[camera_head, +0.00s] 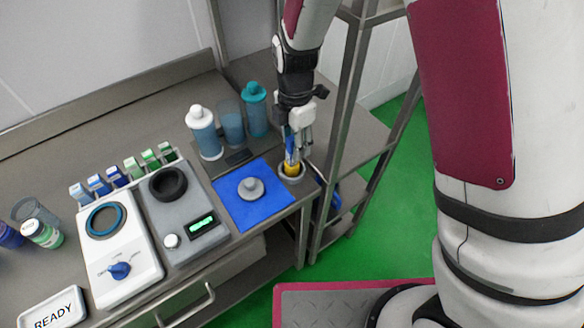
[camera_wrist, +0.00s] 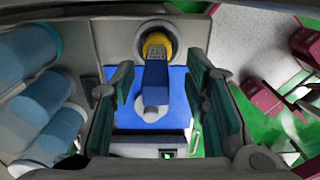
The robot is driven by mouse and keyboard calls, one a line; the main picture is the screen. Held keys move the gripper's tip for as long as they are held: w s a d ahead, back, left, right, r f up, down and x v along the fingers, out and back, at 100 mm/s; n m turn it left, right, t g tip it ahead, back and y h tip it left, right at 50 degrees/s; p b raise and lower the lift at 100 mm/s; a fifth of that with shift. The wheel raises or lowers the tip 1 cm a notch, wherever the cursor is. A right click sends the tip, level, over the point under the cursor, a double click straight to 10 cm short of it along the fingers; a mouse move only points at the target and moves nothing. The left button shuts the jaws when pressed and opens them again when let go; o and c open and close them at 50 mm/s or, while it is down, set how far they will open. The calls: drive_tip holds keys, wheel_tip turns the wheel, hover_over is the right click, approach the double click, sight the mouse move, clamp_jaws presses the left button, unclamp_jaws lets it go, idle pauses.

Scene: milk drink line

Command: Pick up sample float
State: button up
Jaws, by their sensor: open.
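A blue and yellow upright piece, which looks like the sample float (camera_head: 292,167), stands in a round grey holder (camera_head: 283,178) at the counter's right end. The float (camera_wrist: 155,84) also shows in the wrist view, its yellow lower part inside the light holder ring (camera_wrist: 143,27). My gripper (camera_head: 297,143) points down over it. In the wrist view my gripper (camera_wrist: 160,88) is open, with one finger on each side of the blue stem and gaps visible between. My fingers partly hide the float in the head view.
A blue mat (camera_head: 232,205) with a grey knobbed disc (camera_head: 251,188) lies left of the holder. A white-capped bottle (camera_head: 205,135), a blue cup (camera_head: 231,124) and a teal-capped bottle (camera_head: 256,112) stand behind. A metal rack (camera_head: 347,130) is close on the right.

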sight(291, 167)
drive_tip(key=shift+a+f+p, duration=0.15)
drive_tip(key=shift+f+p, duration=0.05)
drive_tip(key=shift+f, duration=0.85)
drive_tip(key=shift+a+f+p, duration=0.15)
drive_tip(key=shift+f, duration=0.85)
clamp_jaws()
